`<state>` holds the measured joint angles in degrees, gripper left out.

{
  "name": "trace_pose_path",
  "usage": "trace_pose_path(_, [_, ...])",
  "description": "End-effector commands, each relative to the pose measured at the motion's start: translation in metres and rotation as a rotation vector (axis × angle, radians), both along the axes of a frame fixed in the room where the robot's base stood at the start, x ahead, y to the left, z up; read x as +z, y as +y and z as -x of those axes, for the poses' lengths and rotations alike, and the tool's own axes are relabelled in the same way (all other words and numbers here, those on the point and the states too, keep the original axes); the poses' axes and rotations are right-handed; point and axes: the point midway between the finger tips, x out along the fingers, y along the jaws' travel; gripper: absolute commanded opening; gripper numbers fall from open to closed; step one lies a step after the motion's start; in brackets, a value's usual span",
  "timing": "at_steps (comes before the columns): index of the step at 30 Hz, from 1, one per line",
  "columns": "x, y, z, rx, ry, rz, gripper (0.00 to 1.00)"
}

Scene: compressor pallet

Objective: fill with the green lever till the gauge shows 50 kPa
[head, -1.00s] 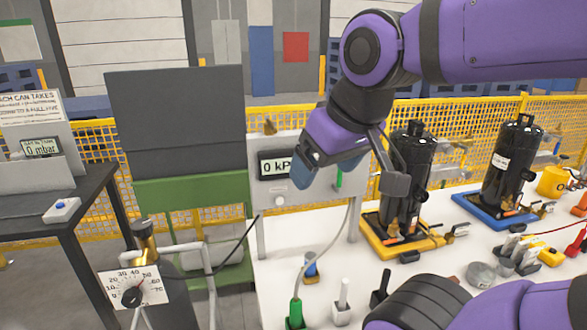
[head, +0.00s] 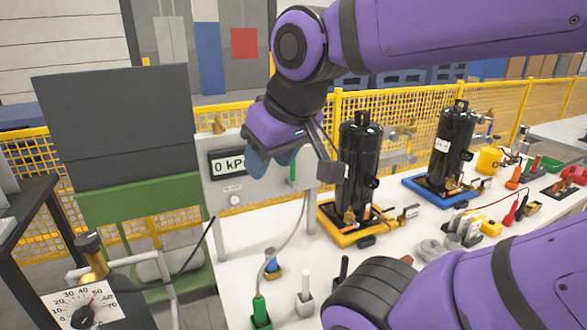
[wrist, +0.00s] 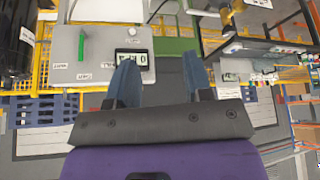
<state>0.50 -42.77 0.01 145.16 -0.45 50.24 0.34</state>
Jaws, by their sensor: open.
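The grey panel (head: 214,195) stands at the back left of the white bench, with its gauge display (head: 231,162) reading 0 kPa. The display also shows, upside down, in the wrist view (wrist: 132,58). The upright green lever (head: 293,172) is on the panel right of the display, partly hidden by my gripper in the head view. It is in full view in the wrist view (wrist: 82,44), left of my fingers. My gripper (head: 272,163) is open and empty in front of the panel. Its two blue fingers (wrist: 158,65) are apart and show no contact with the lever.
Black cylinders stand on a yellow tray (head: 333,232) and a blue tray (head: 425,192) to the right. A pale hose (head: 297,225) runs down to a green plug (head: 260,312). A dial gauge (head: 83,303) is at lower left. A yellow mesh fence (head: 420,105) stands behind.

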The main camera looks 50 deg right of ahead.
Motion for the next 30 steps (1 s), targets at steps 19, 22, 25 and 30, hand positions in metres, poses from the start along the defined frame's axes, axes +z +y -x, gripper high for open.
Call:
trace_pose_path(19, [-0.057,-0.148,-0.171,-0.158,-0.395,0.21,0.43])
trace_pose_path(22, [-0.071,-0.173,-0.186,-0.157,-0.46,0.232,0.43])
trace_pose_path(25, [-0.086,-0.196,-0.198,-0.152,-0.524,0.245,0.43])
trace_pose_path(30, [-0.114,-0.232,-0.209,-0.142,-0.636,0.248,0.43])
